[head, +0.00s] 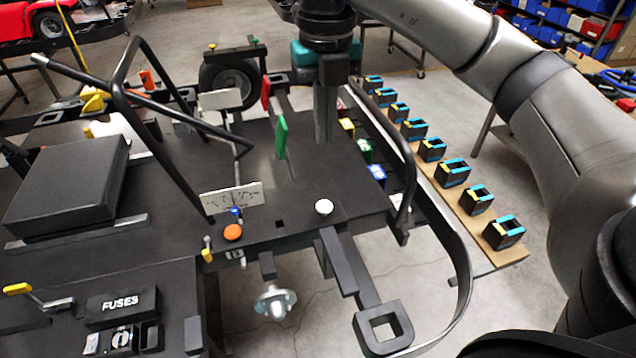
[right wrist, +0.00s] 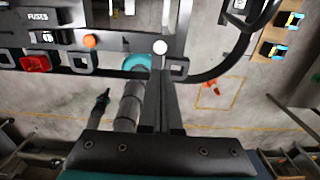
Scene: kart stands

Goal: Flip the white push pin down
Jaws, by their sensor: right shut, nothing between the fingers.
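The white push pin (head: 323,207) shows as a round white knob near the front edge of the black kart chassis plate. It also shows in the right wrist view (right wrist: 160,47), just beyond the fingertips. My right gripper (head: 325,138) points down above the plate, behind the pin in the head view. In the right wrist view its fingers (right wrist: 163,75) are together, with nothing between them. The fingers look apart from the pin. My left gripper is in neither view.
An orange knob (head: 233,232) sits left of the pin. Green (head: 281,136) and red pedals stand beside the gripper. A black side bar (head: 400,180) and a curved bumper lie to the right. A wooden board (head: 440,180) holds several black-and-blue blocks.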

